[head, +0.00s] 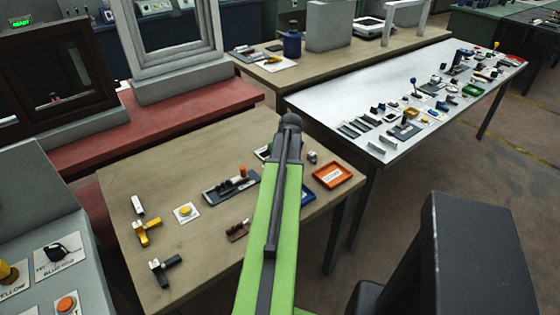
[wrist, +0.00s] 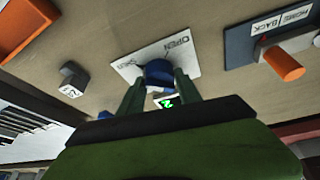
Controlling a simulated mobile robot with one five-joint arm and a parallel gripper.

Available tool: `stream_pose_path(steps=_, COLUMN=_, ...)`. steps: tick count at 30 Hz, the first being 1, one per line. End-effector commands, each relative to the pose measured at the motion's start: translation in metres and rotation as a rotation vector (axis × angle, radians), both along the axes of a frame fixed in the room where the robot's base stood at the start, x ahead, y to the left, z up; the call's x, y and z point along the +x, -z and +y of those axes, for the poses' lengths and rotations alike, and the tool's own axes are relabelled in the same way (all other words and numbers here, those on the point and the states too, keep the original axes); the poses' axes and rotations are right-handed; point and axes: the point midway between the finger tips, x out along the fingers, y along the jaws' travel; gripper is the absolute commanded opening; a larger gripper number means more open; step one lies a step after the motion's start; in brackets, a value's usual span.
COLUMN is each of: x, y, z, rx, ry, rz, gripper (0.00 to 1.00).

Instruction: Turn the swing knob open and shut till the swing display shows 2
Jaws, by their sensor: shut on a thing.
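The swing knob (wrist: 158,71) is a blue round knob on a white plate (wrist: 183,56) in the wrist view. The plate carries the word OPEN on one side and a second, less clear word on the other. My gripper (wrist: 158,79) is shut on the knob, one finger on each side. A small dark display (wrist: 168,101) with a green digit shows between the fingers. The digit looks like a 2, seen tilted and partly covered by my gripper. In the head view my green arm hides the knob.
An orange tray (head: 332,174) lies on the wooden table (head: 200,260) right of my arm. A dark block with an orange handle (wrist: 283,64) stands right of the plate in the wrist view, and a small grey block (wrist: 73,80) left. A white table (head: 330,105) with many small parts stands behind.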

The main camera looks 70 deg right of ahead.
Motion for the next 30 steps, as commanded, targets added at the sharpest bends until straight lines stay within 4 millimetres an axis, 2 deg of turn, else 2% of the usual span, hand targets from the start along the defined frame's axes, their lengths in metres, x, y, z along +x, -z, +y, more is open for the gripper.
stream_pose_path(steps=6, x=0.003, y=0.000, z=0.001, rx=0.001, ry=-0.004, rz=-0.005, gripper=0.00)
stream_pose_path(steps=7, x=0.003, y=0.000, z=0.001, rx=0.001, ry=-0.004, rz=-0.005, gripper=0.43)
stream_pose_path(steps=11, x=0.002, y=0.000, z=0.001, rx=0.002, ry=-0.003, rz=-0.003, gripper=0.60)
stream_pose_path(steps=23, x=0.000, y=-0.004, z=0.002, rx=0.002, ry=0.000, rz=-0.001, gripper=0.62)
stream_pose_path(steps=26, x=-0.003, y=-0.014, z=0.004, rx=0.002, ry=0.001, rz=0.000, gripper=0.62)
stream_pose_path(steps=30, x=-0.008, y=-0.039, z=0.012, rx=0.002, ry=0.001, rz=0.000, gripper=0.62)
